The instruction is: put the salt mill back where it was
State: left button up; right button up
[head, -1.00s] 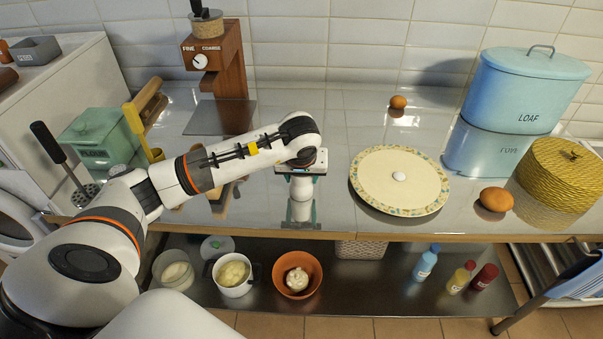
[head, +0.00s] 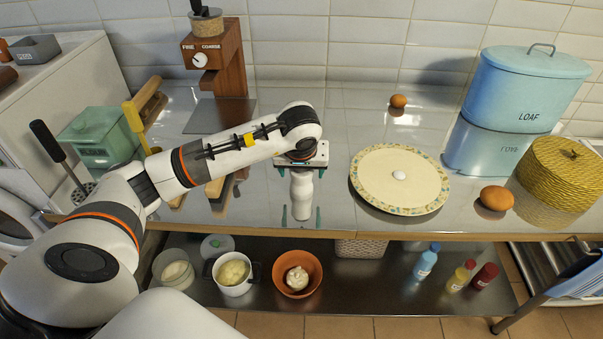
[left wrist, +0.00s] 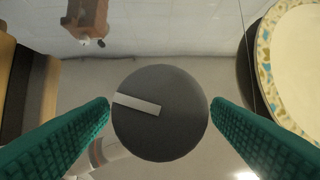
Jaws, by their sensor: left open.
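The salt mill seems to be the thing with a round dark grey top (left wrist: 165,132) and a pale bar on it in the left wrist view. In the head view a white body (head: 302,188) shows under the gripper, but the glossy counter mirrors it, so its lower end is unclear. My left gripper (head: 301,170) is above the counter over the mill. Its teal fingers (left wrist: 160,115) are open, one on each side of the grey top, with small gaps visible. The gripper hides the mill's top in the head view. My right gripper is not in view.
A round patterned plate (head: 375,178) lies right of the gripper. A wooden grinder (head: 228,70) stands behind left. Bowls and bottles sit on the lower shelf (head: 350,285).

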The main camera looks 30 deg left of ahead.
pick_arm(q)
jog(key=v, duration=0.9)
jog(key=shift+d+r, duration=0.15)
jog(key=shift+r, duration=0.15)
jog(key=shift+s, duration=0.15)
